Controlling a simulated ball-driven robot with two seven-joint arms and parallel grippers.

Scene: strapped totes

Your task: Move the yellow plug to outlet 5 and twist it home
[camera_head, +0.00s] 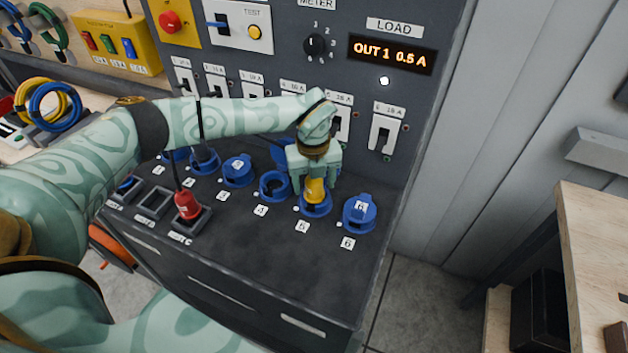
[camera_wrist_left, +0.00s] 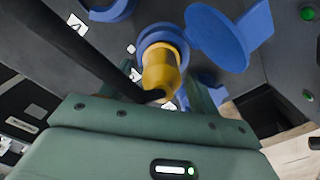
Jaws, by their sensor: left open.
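The yellow plug (camera_head: 316,191) stands in the blue collar of outlet 5 (camera_head: 316,210) on the sloping panel. In the left wrist view the yellow plug (camera_wrist_left: 161,72) has its front end in the blue ring of the outlet (camera_wrist_left: 162,37), and a black cable runs from its back. How far it is turned I cannot tell. My left gripper (camera_head: 317,184) is open at the plug, with its fingers on either side of it. The outlet's blue lid (camera_wrist_left: 230,32) stands open beside the plug. My right gripper is not in view.
Outlet 6 (camera_head: 360,213) with a blue lid is close on the right, and outlet 4 (camera_head: 275,186) is on the left. A red plug (camera_head: 187,205) stands in a holder at the left. The display (camera_head: 392,54) reads OUT 1 0.5 A. Breaker switches (camera_head: 383,133) line the upright panel.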

